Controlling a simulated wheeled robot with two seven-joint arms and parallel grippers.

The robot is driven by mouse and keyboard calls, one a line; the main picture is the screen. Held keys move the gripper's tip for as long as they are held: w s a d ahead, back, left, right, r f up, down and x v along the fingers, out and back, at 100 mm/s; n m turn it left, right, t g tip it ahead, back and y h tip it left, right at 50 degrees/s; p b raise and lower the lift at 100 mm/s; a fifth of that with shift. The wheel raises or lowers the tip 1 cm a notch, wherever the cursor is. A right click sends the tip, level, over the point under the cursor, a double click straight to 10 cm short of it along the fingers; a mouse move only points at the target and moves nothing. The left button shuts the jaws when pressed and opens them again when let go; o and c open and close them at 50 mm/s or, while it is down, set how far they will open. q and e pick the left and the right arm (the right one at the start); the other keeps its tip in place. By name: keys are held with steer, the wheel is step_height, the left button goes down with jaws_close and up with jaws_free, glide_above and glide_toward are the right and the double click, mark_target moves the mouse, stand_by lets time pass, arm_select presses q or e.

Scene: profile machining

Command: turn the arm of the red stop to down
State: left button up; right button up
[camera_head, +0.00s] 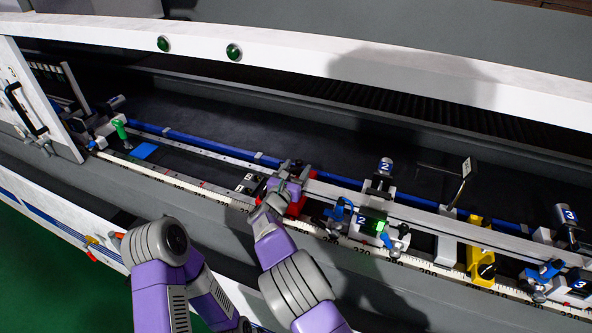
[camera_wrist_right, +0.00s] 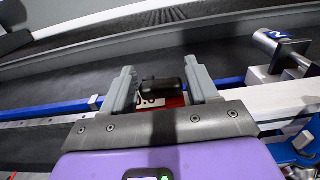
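The red stop (camera_head: 296,209) sits on the rail near the middle of the head view, largely covered by my right gripper (camera_head: 284,184). In the right wrist view, a short black arm (camera_wrist_right: 162,86) lies crosswise between the two grey fingers of my right gripper (camera_wrist_right: 161,88). The red body of the stop (camera_wrist_right: 174,101) shows just below it, with part of a white number label. The fingers are apart, one on each side of the black arm; I cannot tell whether they touch it. My left arm shows at the lower left of the head view, but its gripper is not visible.
A green handle (camera_head: 120,129) is at the left. A white beam (camera_head: 300,52) spans the back.

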jaws_close()
steer(key=s+t+b, duration=0.1)
steer(key=b, duration=0.2)
steer(key=s+t+b, duration=0.1)
steer(key=b, duration=0.2)
steer(key=s+a+f+t+h+b, duration=0.1)
steer(key=b, duration=0.2)
steer(key=shift+s+f+t, duration=0.1)
steer(key=shift+s+t, duration=0.05)
steer(key=shift+t, duration=0.25)
steer(key=shift+s+a+f+t+h+b, duration=0.15)
steer(key=shift+s+a+t+h+b, duration=0.2)
steer(key=shift+s+t+b, duration=0.4)
steer(key=shift+s+f+b, duration=0.25)
steer(key=shift+b, duration=0.05)
steer(key=shift+f, duration=0.1)
steer(key=shift+o, duration=0.3)
jaws_free()
steer(key=shift+o, duration=1.3)
steer(key=shift+s, duration=0.1)
steer(key=shift+p+v, duration=0.35)
steer(key=shift+v, duration=3.4)
